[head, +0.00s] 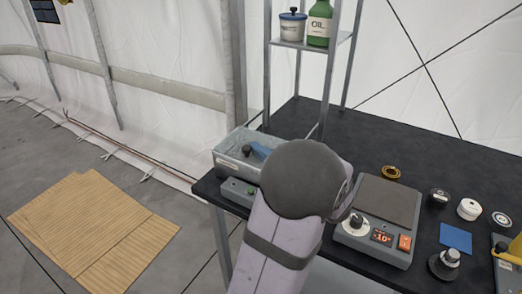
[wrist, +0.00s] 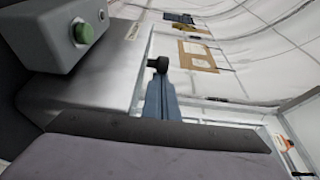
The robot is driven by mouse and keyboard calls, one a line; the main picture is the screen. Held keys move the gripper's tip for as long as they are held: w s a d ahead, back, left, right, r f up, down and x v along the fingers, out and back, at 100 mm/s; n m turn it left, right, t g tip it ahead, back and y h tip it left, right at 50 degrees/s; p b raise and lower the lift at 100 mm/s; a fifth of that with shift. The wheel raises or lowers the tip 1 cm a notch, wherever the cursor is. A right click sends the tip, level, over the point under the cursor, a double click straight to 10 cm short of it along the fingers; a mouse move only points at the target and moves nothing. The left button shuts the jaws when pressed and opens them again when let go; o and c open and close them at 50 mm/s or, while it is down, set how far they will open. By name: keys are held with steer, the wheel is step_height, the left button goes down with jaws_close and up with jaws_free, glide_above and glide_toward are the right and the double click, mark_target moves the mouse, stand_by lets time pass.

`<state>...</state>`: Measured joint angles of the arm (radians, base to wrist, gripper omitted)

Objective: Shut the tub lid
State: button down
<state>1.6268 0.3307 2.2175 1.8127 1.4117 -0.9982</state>
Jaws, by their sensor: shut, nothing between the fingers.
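The grey metal tub (head: 228,163) stands at the left end of the black table, behind a control box with a green button. Its top looks flat and grey, and I cannot tell how far the lid is closed. My arm hides the tub's right part.
A metal shelf (head: 300,42) with a pot and green bottle rises behind the tub.

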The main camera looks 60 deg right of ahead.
steer(key=shift+w+a+f, duration=0.1)
steer(key=shift+a, duration=0.1)
steer(key=shift+d+b, duration=0.35)
steer(key=shift+d, duration=0.2)
steer(key=d, duration=0.1)
steer(key=d+b, duration=0.1)
steer(key=d, duration=0.1)
steer(key=shift+s+d, duration=0.15)
steer(key=shift+s, duration=0.2)
steer(key=b+v, duration=0.2)
steer(key=v, duration=0.7)
steer(key=shift+s, duration=0.25)
